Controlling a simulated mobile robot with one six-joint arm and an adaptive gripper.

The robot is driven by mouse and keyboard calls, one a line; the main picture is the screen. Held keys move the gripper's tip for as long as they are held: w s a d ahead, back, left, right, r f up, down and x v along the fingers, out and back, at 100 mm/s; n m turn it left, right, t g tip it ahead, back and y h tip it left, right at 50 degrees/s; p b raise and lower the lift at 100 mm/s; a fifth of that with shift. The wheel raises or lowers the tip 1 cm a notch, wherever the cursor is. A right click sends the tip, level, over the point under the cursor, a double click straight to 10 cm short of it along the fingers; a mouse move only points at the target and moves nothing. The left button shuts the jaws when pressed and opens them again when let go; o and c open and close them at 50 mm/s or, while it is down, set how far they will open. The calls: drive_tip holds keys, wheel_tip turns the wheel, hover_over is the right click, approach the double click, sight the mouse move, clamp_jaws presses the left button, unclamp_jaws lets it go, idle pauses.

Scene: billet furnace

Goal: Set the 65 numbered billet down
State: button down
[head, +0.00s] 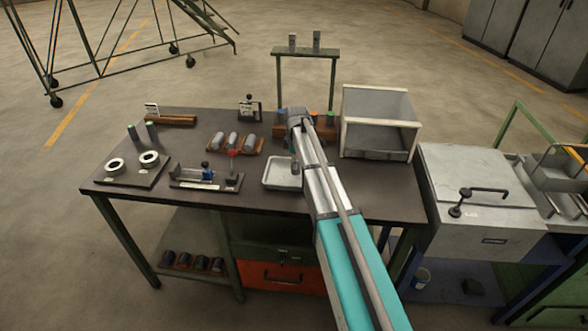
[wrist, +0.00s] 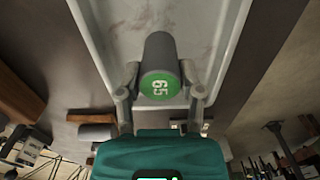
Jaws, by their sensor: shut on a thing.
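The 65 numbered billet (wrist: 160,55) is a grey cylinder with a green end face marked 65 in white. In the wrist view it sits between the two fingers of my gripper (wrist: 160,88), which is shut on it. Behind the billet is a shallow white tray (wrist: 213,30) with a raised rim. The tray (head: 270,183) also shows in the head view, on the dark workbench (head: 225,203). My arm covers part of the tray's right side there, and the billet is not clear in that view. I cannot tell whether the billet touches the tray floor.
Left of the tray stand a small fixture with a red knob (head: 232,154) and a brown rack of grey billets (head: 233,141). Two ring-shaped pieces (head: 149,158) lie on a plate at far left. A white open-front box (head: 378,118) stands right of my arm.

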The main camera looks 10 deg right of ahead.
drive_tip(key=shift+f+b, duration=0.5)
drive_tip(key=shift+f, duration=0.3)
drive_tip(key=shift+f, duration=0.15)
drive_tip(key=shift+c, duration=1.2)
unclamp_jaws()
drive_tip(key=shift+r, duration=0.25)
wheel_tip(320, 180, up, 12)
drive_tip(key=p, duration=1.2)
